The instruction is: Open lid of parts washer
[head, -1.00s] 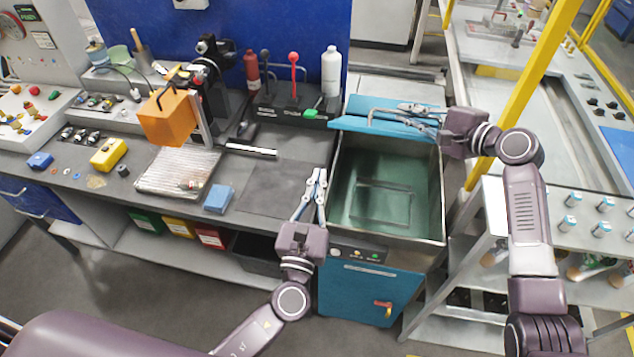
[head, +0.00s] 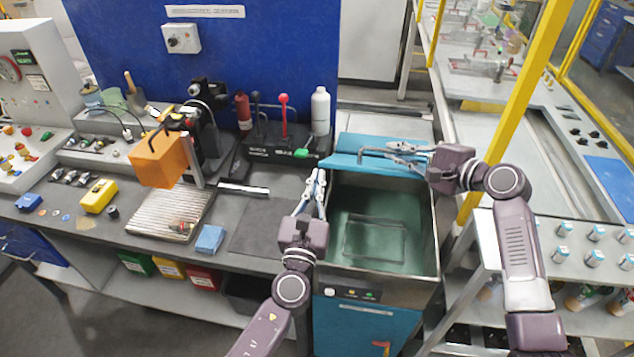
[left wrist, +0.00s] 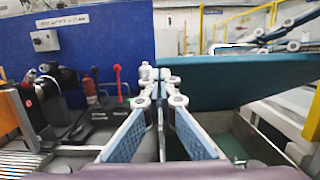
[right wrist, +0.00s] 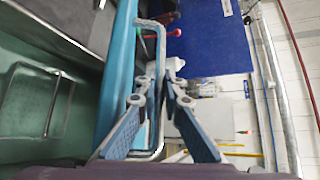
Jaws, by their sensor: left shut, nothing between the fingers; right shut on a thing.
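The parts washer is a blue cabinet (head: 365,325) with an open green-lined tank (head: 380,225). Its blue lid (head: 348,142) is raised along the tank's back edge and tilted; it also shows in the left wrist view (left wrist: 250,85). A grey bar handle (head: 372,151) stands off the lid. My right gripper (head: 392,150) is shut on this handle, which passes between its fingers in the right wrist view (right wrist: 160,75). My left gripper (head: 317,174) is shut and empty beside the tank's left rim, with the lid to its right in the left wrist view.
A workbench on the left holds a white bottle (head: 320,112), a rack with a red-knobbed lever (head: 284,100), an orange block (head: 157,160) and a ribbed tray (head: 165,218). A yellow post (head: 520,110) and a grey side table (head: 580,225) stand close to my right arm.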

